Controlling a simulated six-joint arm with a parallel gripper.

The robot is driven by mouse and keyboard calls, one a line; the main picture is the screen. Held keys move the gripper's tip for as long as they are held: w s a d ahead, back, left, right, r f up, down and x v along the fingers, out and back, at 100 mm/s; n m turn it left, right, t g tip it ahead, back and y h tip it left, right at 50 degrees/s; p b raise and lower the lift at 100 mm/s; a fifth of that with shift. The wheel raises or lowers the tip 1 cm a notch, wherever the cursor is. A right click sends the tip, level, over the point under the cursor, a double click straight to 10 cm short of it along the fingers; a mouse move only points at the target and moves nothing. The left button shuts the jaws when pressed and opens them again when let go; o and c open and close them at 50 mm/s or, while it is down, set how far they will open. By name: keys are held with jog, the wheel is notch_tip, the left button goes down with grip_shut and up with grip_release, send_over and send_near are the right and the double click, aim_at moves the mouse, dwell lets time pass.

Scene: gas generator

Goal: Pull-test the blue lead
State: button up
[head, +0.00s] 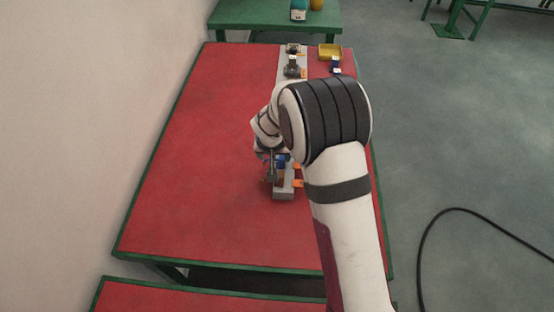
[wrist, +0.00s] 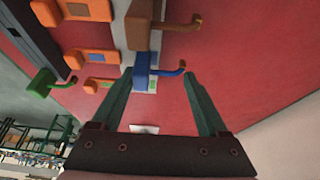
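The blue lead (wrist: 168,73) is a short stub that curves out to the right from a blue block (wrist: 140,78) in the wrist view. My gripper (wrist: 160,72) is open. Its two green-grey fingers stand apart, one by the blue block and one by the lead's free end. I cannot tell the depth between the fingertips and the lead. In the head view my gripper (head: 268,168) is low at the left side of the grey rail, and my arm hides part of the rail. A bit of blue (head: 283,159) shows there.
A yellow bin (head: 330,51) stands at the red table's far end. The table's left side (head: 190,150) is clear.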

jog(key=c, duration=0.9)
dwell(0.7)
jog(key=o, duration=1.4)
jog(key=shift+o, duration=0.2)
notch_tip(320, 180, up, 7)
jog(key=shift+r, duration=0.1)
